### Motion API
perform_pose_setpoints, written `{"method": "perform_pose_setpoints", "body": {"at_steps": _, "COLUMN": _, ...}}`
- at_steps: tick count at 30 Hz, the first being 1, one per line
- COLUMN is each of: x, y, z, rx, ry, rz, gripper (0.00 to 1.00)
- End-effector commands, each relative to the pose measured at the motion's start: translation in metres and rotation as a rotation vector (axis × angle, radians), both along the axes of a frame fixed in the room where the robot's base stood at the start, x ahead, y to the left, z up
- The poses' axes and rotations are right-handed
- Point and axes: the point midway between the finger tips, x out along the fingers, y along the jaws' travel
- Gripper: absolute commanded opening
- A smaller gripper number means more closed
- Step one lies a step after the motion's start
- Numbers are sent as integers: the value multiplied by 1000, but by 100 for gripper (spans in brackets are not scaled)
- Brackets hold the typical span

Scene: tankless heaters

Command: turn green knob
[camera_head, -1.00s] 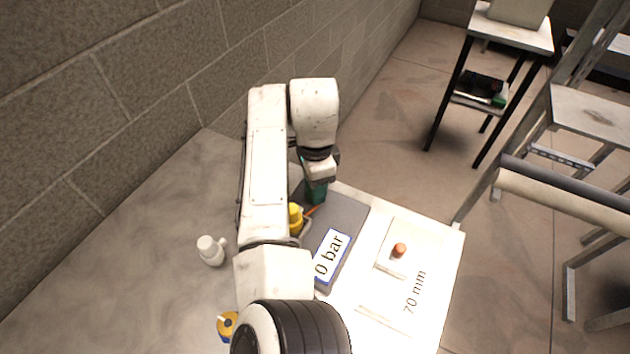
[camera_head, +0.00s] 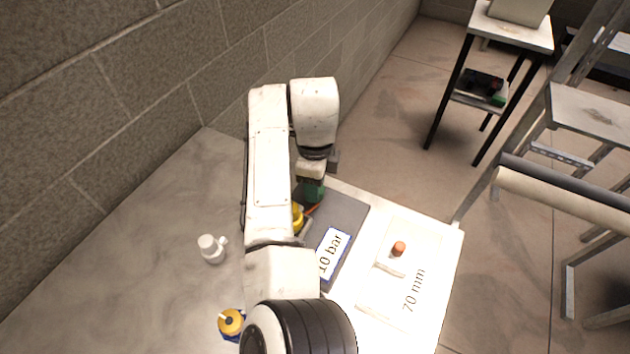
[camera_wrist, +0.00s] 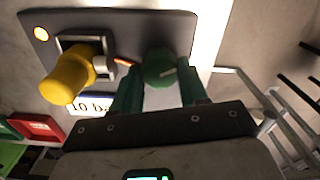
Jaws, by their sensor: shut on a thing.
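The green knob (camera_wrist: 160,66) is on a dark grey panel (camera_wrist: 195,45) in the wrist view, with a pale mark line on its face. My gripper (camera_wrist: 160,82) has its two dark green fingers on either side of the knob, shut on it. In the head view my gripper (camera_head: 312,188) is at the far end of the grey panel (camera_head: 345,215), where the knob is mostly hidden by the fingers and wrist. A label on the panel (camera_head: 333,255) reads "10 bar".
A yellow knob (camera_wrist: 68,78) stands out of the panel next to the green one, close to my fingers. A white panel marked "70 mm" (camera_head: 413,290) with an orange button (camera_head: 398,249) lies to the right.

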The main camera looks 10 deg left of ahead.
Motion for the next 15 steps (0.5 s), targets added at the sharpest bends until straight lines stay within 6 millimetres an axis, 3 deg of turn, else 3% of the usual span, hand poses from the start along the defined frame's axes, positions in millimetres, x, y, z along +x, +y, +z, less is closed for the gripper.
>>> {"method": "perform_pose_setpoints", "body": {"at_steps": 11, "x": 1, "y": 0, "z": 1, "rx": 1, "ry": -2, "rz": -4, "gripper": 13}}
{"method": "perform_pose_setpoints", "body": {"at_steps": 12, "x": 1, "y": 0, "z": 1, "rx": 1, "ry": -2, "rz": -4, "gripper": 45}}
{"method": "perform_pose_setpoints", "body": {"at_steps": 15, "x": 1, "y": 0, "z": 1, "rx": 1, "ry": -2, "rz": -4, "gripper": 55}}
